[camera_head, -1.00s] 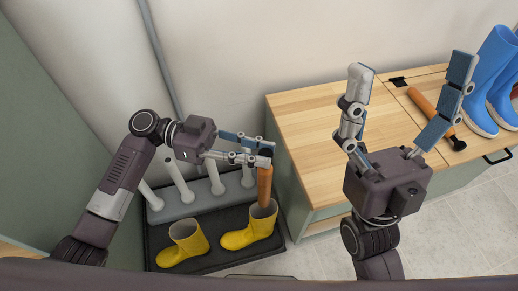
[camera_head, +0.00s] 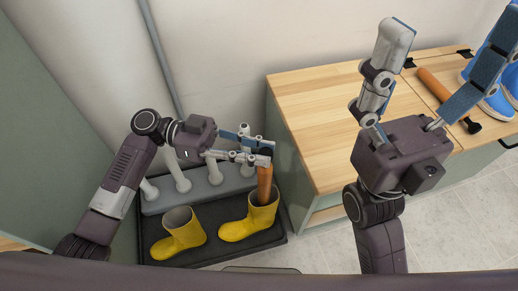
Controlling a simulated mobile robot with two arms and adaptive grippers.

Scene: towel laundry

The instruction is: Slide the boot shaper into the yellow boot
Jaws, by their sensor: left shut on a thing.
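Two yellow boots stand upright on a dark tray. My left gripper (camera_head: 262,148) is shut on the dark top end of an orange boot shaper (camera_head: 265,183). The shaper hangs roughly upright over the right yellow boot (camera_head: 251,219), its lower end at the boot's opening; its tip is hidden by the boot's rim, so it looks at least partly inside. The left yellow boot (camera_head: 180,233) is empty. My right gripper (camera_head: 446,55) is open and empty, raised in front of the wooden bench.
The dark tray (camera_head: 215,247) has a grey rack (camera_head: 205,190) with several upright posts behind the boots. On the wooden bench (camera_head: 310,110) lie a second orange shaper (camera_head: 434,85) and blue boots (camera_head: 508,88). The bench's left part is clear.

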